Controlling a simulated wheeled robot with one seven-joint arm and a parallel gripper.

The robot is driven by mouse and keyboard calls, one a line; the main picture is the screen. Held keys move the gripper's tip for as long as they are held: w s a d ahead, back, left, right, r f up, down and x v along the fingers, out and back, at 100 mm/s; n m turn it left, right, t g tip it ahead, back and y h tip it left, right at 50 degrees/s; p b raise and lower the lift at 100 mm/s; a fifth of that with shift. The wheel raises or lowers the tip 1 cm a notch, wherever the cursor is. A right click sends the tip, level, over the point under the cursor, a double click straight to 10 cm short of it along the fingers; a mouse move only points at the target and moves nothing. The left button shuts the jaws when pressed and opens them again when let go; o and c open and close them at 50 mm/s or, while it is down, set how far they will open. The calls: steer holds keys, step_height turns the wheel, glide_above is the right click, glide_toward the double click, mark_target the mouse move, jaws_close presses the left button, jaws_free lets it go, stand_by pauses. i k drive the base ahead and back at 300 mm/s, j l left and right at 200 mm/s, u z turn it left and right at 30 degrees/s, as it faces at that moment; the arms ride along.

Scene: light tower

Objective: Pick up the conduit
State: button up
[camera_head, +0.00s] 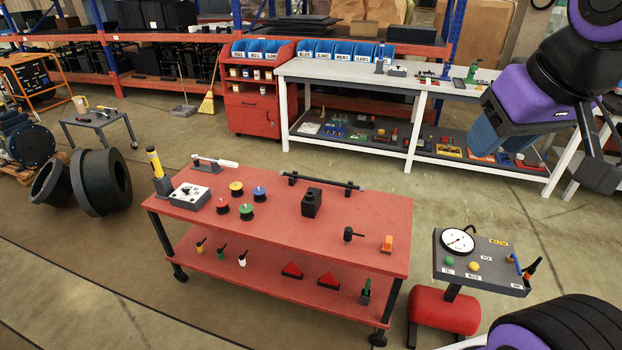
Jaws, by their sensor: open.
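A long thin dark rod, which looks like the conduit (325,182), lies across two low dark supports near the back edge of the red cart's top (275,235). My arm hangs at the upper right, with purple and black links. Its dark end, which looks like my gripper (598,176), is partly cut off by the right edge. It is open, well to the right of the rod and apart from it. I see nothing held in it.
A black block (312,202) stands just in front of the rod. Colored knobs, a grey box (189,196) and a yellow-topped post (157,170) fill the cart's left side. A gauge stand (470,262) is at right. A white-framed workbench (345,76) stands behind, across clear floor.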

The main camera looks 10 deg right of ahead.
mark_target(360, 189)
steer(key=i+l, duration=0.15)
steer(key=i, duration=0.25)
steer(key=i+l, duration=0.1)
steer(key=i, duration=0.35)
steer(key=i+j+z, duration=0.2)
steer(key=j, duration=0.2)
steer(key=i+j+z, duration=0.2)
steer(key=j, duration=0.2)
steer(key=i+j+z, duration=0.2)
steer(key=j, duration=0.25)
steer(key=j+z, duration=0.2)
steer(key=j, duration=0.25)
steer(key=i+j+z, duration=0.2)
steer(key=j, duration=0.25)
steer(key=k, duration=0.1)
